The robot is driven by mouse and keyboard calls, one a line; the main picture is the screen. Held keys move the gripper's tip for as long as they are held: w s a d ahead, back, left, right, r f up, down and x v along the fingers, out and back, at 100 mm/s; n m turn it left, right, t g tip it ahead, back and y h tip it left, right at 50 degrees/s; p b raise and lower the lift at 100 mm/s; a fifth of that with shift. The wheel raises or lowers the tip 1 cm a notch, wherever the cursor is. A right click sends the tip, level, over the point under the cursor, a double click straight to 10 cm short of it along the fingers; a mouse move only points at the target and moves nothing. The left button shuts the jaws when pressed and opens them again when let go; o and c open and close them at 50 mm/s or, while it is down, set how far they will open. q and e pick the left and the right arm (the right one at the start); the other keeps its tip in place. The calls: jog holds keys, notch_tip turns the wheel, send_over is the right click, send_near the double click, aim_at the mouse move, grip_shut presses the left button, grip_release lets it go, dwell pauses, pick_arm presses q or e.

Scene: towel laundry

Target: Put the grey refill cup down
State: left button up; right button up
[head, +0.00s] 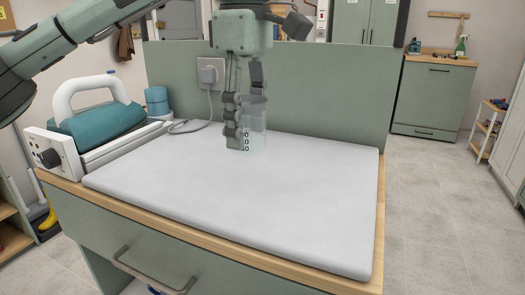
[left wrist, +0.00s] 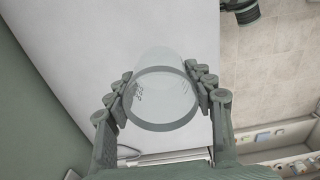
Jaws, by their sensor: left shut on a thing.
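The grey refill cup (head: 254,128) is a see-through cup with a grey rim and dark marks on its side. My left gripper (head: 246,118) is shut on the cup, with fingers on both sides of it. The cup is upright over the back part of the white padded board (head: 200,185); whether its base touches the board I cannot tell. In the left wrist view I look down on the cup (left wrist: 162,100) between the fingers (left wrist: 163,98), with the pale board (left wrist: 75,45) below. My right gripper is not in view.
A teal and white iron (head: 98,118) stands on a holder at the board's left. A wall socket with a grey plug (head: 209,75) is on the green panel (head: 330,95) behind. A blue container (head: 157,100) stands at back left. The board's middle and front are clear.

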pick_arm(q)
jog(key=w+d+f, duration=0.2)
jog(key=w, duration=0.1)
jog(key=shift+w+d+f, duration=0.25)
jog(key=shift+d+f, duration=0.15)
jog(key=shift+f, duration=1.9)
jog(key=shift+f, duration=0.15)
jog(key=o, duration=1)
